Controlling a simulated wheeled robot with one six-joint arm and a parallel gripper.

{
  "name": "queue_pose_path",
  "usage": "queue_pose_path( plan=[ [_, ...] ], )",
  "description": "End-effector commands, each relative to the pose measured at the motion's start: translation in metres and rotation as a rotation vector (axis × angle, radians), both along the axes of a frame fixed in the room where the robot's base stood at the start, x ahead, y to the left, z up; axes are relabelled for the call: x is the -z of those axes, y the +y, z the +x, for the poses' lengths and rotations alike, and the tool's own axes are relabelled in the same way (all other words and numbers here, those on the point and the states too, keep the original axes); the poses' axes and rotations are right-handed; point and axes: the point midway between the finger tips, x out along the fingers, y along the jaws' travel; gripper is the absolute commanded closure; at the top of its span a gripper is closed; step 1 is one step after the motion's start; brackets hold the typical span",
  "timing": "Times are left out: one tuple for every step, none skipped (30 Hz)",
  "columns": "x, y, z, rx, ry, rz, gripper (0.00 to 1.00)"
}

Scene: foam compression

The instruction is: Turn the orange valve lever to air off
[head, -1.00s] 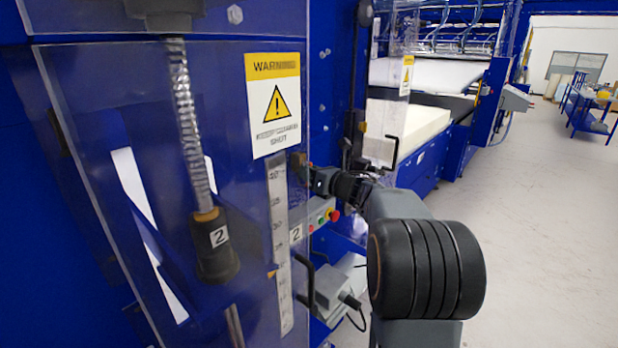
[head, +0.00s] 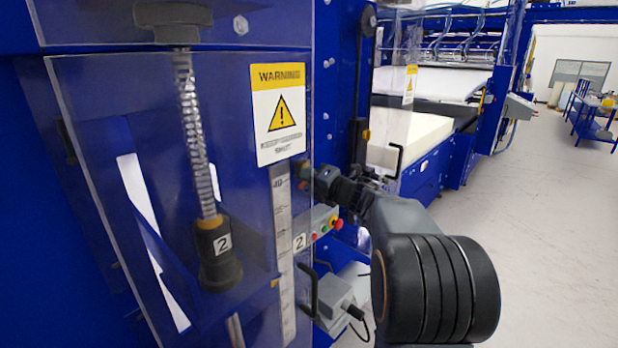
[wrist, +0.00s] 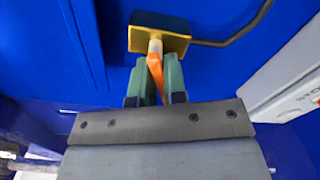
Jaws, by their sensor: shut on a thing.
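The orange valve lever (wrist: 155,66) shows in the wrist view, running down from a yellowish valve body (wrist: 172,40) on the blue machine wall. My gripper (wrist: 156,72) is shut on the lever, with a green-grey finger on each side of it. The lever looks slightly tilted between the fingers. In the head view my gripper (head: 312,178) reaches the blue machine just right of the warning sign; the lever there is too small and hidden to make out. No air-off marking is readable.
A control box with a red button (head: 338,223) sits just below my gripper. A clear guard with a yellow and white warning sign (head: 279,113) stands to the left. A black handle (head: 312,290) sticks out lower down. The floor (head: 560,230) at the right is clear.

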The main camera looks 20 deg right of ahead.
Motion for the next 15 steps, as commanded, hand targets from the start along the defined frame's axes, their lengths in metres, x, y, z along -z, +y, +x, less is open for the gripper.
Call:
queue_pose_path(
  plan=[
    [-0.0038,-0.0001,-0.0001,0.001,0.015,0.035,1.00],
    [-0.0043,0.0001,-0.0002,0.001,0.025,0.057,1.00],
    [-0.0049,0.0002,-0.0002,0.001,0.039,0.086,1.00],
    [-0.0053,0.0003,-0.0002,0.001,0.048,0.107,1.00],
    [-0.0058,0.0005,-0.0003,0.001,0.057,0.127,1.00],
    [-0.0063,0.0005,-0.0004,0.001,0.069,0.151,1.00],
    [-0.0067,0.0006,-0.0004,0.001,0.077,0.170,1.00],
    [-0.0070,0.0006,-0.0004,0.001,0.084,0.188,1.00],
    [-0.0073,0.0006,-0.0004,0.001,0.094,0.209,1.00],
    [-0.0076,0.0007,-0.0004,0.002,0.101,0.225,1.00],
    [-0.0078,0.0007,-0.0004,0.002,0.107,0.239,1.00],
    [-0.0080,0.0008,-0.0005,0.002,0.116,0.257,1.00],
    [-0.0082,0.0007,-0.0005,0.002,0.121,0.269,1.00],
    [-0.0083,0.0007,-0.0005,0.002,0.126,0.280,1.00],
    [-0.0085,0.0007,-0.0005,0.002,0.133,0.294,1.00]
  ],
)
